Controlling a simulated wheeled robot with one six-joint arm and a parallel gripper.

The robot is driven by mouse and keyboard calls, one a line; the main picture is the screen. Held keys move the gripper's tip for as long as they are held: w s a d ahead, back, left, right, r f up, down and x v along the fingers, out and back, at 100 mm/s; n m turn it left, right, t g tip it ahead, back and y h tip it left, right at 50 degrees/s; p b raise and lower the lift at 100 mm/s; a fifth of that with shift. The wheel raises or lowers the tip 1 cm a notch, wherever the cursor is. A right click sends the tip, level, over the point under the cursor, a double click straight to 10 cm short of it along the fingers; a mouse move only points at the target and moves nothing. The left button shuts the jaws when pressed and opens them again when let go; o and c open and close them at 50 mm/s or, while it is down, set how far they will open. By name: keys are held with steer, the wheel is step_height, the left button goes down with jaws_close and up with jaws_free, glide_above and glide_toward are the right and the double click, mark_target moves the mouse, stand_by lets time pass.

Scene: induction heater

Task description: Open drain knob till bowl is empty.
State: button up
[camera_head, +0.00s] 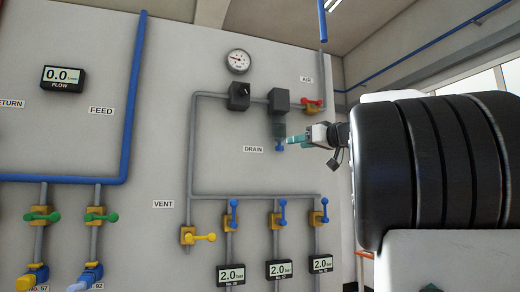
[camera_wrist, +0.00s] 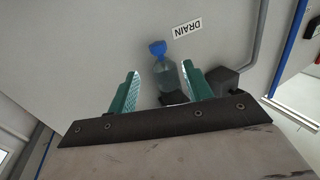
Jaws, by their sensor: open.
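The drain knob (camera_head: 280,147) is a small blue piece under the clear bowl (camera_head: 279,130), which hangs from a dark filter body (camera_head: 279,100) on the wall pipe. In the wrist view the blue knob (camera_wrist: 157,48) lies just beyond the fingertips, and the clear bowl (camera_wrist: 166,78) shows between the fingers. My gripper (camera_wrist: 160,70) has two green fingers, spread and empty. In the head view my gripper (camera_head: 290,140) is just right of the knob and overlaps its edge; contact cannot be told. The liquid level in the bowl cannot be made out.
A DRAIN label (camera_head: 254,149) is left of the knob. A red-handled valve (camera_head: 312,104) sits at upper right of the bowl. Several blue-handled valves and a yellow vent valve (camera_head: 198,237) are below. The wall around the knob is mostly clear.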

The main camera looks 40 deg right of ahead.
mark_target(283, 147)
steer(key=shift+n, duration=0.3)
steer(key=w, duration=0.8)
steer(key=shift+f, duration=0.15)
steer(key=shift+d, duration=0.1)
steer(key=c, duration=1)
